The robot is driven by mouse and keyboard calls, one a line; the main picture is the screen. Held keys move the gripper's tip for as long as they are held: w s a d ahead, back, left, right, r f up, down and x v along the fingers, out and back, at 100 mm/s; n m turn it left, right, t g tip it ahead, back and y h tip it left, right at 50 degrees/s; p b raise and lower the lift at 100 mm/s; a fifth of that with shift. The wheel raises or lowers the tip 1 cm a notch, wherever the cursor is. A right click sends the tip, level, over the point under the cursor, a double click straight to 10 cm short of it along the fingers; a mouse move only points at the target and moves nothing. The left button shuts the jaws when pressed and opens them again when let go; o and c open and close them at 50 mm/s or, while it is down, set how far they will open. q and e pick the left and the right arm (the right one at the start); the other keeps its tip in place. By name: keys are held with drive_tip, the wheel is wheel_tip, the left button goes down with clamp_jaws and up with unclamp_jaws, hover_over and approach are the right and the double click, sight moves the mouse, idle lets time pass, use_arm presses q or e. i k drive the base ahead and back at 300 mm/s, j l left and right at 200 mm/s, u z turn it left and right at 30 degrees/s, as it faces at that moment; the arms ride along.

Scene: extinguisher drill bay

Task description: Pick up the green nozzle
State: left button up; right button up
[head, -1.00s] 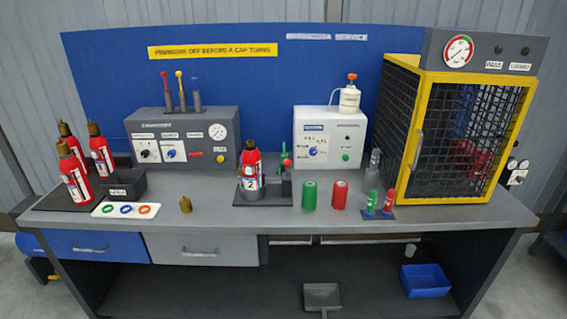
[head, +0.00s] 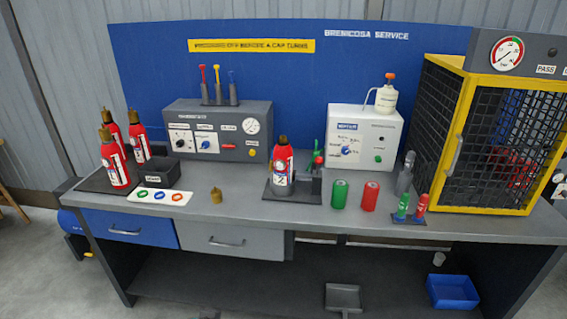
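A small green nozzle-like piece (head: 403,206) stands upright on a small dark stand at the front right of the bench, beside a similar red piece (head: 421,204). I take it for the green nozzle, though it is small and its details are hard to tell. Left of it stand a larger green cylinder (head: 340,194) and a red cylinder (head: 370,196). Neither of my grippers shows in the head view.
A red extinguisher (head: 282,160) stands in a dark holder at mid-bench. A yellow-framed mesh cage (head: 460,120) stands close behind and right of the small stand. Several red extinguishers (head: 115,165) stand at the left. Bare bench top (head: 235,190) lies at the front middle.

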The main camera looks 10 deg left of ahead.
sight(315, 154)
drive_tip(key=u, duration=0.85)
drive_tip(key=i+l+u, duration=0.15)
drive_tip(key=l+u, duration=0.2)
drive_tip(key=i+l+u, duration=0.1)
drive_tip(key=l+u, duration=0.3)
drive_tip(key=l, duration=0.15)
drive_tip(key=l+u, duration=0.35)
drive_tip(key=l, duration=0.1)
